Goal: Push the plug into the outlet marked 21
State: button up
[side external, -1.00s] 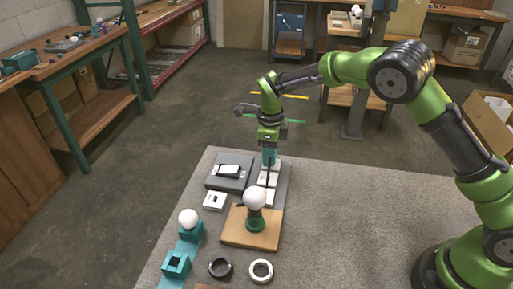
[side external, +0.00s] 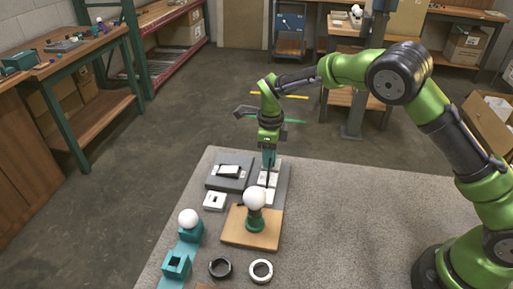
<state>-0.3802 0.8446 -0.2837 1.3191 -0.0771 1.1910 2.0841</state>
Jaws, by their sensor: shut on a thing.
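My gripper (side external: 268,170) points down over the grey outlet strip (side external: 279,192), close to its white outlets (side external: 268,180). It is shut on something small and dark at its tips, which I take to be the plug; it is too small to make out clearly. The number 21 cannot be read on any outlet. Whether the plug touches or enters an outlet cannot be told. The lamp with a white bulb (side external: 254,198) and green base (side external: 255,221) stands on a wooden board (side external: 236,230) in front and partly hides the strip.
Left of the strip are a grey block with a white switch (side external: 229,171) and a white square part (side external: 214,202). A white ball on a teal stand (side external: 189,217), a teal holder (side external: 176,264), a black ring (side external: 220,268) and a white ring (side external: 261,271) lie nearer. The right tabletop (side external: 345,215) is clear.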

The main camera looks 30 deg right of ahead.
jog(key=shift+f, duration=0.25)
dwell(0.3)
jog(key=o, duration=1.2)
jog(key=shift+o, duration=0.2)
